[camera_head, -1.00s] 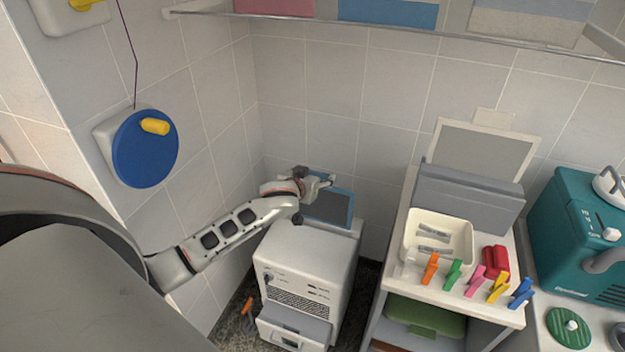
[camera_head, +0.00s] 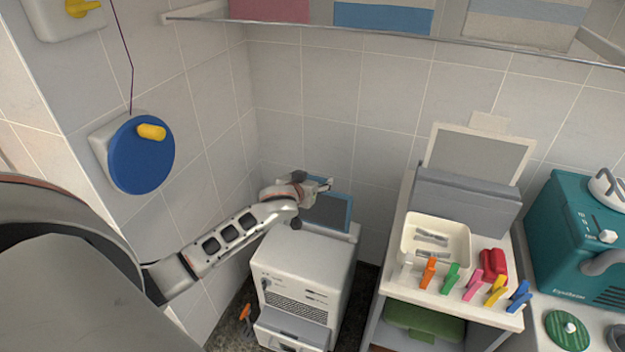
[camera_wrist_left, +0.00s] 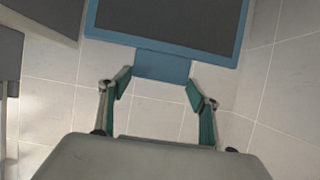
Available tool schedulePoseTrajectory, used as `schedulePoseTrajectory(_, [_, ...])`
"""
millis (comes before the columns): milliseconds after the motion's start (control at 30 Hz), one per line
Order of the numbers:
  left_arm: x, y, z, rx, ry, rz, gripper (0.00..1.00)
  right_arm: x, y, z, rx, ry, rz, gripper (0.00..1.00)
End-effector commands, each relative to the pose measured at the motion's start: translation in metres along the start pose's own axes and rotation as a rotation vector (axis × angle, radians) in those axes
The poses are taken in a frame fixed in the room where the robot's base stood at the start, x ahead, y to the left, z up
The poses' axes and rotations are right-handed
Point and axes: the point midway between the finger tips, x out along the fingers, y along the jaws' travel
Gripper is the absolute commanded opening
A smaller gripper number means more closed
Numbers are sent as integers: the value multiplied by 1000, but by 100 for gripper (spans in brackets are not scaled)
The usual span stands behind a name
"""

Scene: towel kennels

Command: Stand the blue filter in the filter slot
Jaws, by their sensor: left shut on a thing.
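The blue filter (camera_head: 327,213), a dark panel in a blue frame, is upright at the back of the white machine (camera_head: 303,263). My left gripper (camera_head: 326,184) is shut on its upper edge. In the left wrist view, the fingers (camera_wrist_left: 160,80) are at either side of the filter's blue tab (camera_wrist_left: 163,66), and the dark panel (camera_wrist_left: 165,18) lies beyond. The filter's lower edge is hidden behind the machine's top, and I cannot make out the slot or whether the filter is in it. My right gripper is not in view.
A white-framed grey panel (camera_head: 480,158) stands at the back of the cart at right, behind a grey box (camera_head: 465,200). A cream tray (camera_head: 410,240) and several coloured clips are on the cart. A blue wall disc (camera_head: 140,160) is at left. A shelf runs above.

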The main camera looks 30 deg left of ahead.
Motion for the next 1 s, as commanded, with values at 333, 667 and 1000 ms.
schedulePoseTrajectory(333, [-1,0,-2,0,1,-1,27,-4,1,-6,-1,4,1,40])
schedulePoseTrajectory(667, [0,0,1,0,0,-1,27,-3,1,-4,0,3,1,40])
schedulePoseTrajectory(1000, [8,1,18,0,-2,0,27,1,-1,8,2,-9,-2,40])
